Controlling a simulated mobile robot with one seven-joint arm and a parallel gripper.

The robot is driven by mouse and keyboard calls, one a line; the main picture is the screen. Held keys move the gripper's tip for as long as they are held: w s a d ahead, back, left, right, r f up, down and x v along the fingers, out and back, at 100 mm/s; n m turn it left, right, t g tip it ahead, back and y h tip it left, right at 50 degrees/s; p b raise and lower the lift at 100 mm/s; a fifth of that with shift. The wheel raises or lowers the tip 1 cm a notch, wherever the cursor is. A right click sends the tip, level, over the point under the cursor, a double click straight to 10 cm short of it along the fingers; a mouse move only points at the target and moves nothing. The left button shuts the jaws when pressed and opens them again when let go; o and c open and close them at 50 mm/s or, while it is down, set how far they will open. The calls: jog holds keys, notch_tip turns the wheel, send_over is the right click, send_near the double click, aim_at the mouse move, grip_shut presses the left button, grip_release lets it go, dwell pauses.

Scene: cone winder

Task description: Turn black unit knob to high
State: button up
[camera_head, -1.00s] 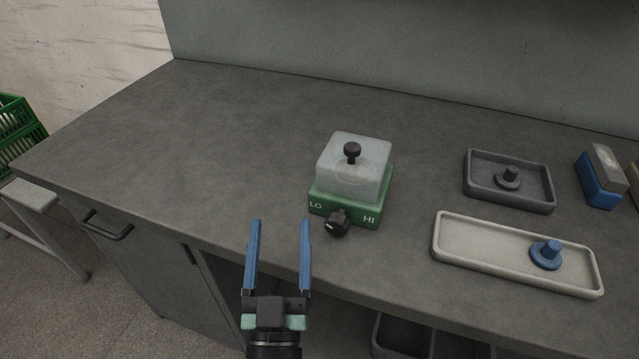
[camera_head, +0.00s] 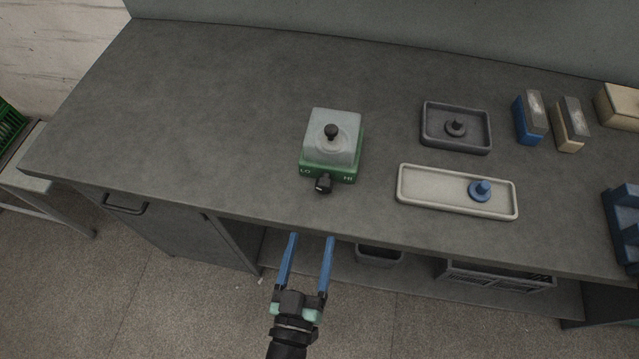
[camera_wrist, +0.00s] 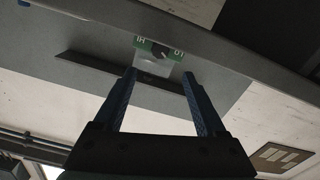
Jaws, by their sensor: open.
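The green unit (camera_head: 330,172) stands on the grey worktop near its front edge, with a pale translucent cover topped by a small black knob. Its black front knob (camera_head: 323,184) sits between the LO and HI labels, LO on the left and HI on the right. The knob's pointer is too small to read surely. My gripper (camera_head: 312,237) is open and empty, in front of the worktop edge and apart from the knob. In the wrist view the knob (camera_wrist: 161,52) shows beyond and between my open fingers (camera_wrist: 158,74), with the labels upside down.
The worktop (camera_head: 200,110) is clear left of the unit. To its right are a dark tray (camera_head: 428,132) and a pale tray (camera_head: 420,193) holding a blue knobbed piece (camera_head: 482,190). Blue and tan blocks stand farther right. A shelf with bins lies below the worktop.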

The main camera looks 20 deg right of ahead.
aim_at(323, 190)
jog(key=x, duration=1.1)
jog(key=shift+w+d, duration=0.2)
jog(key=shift+w, duration=0.05)
grip_shut()
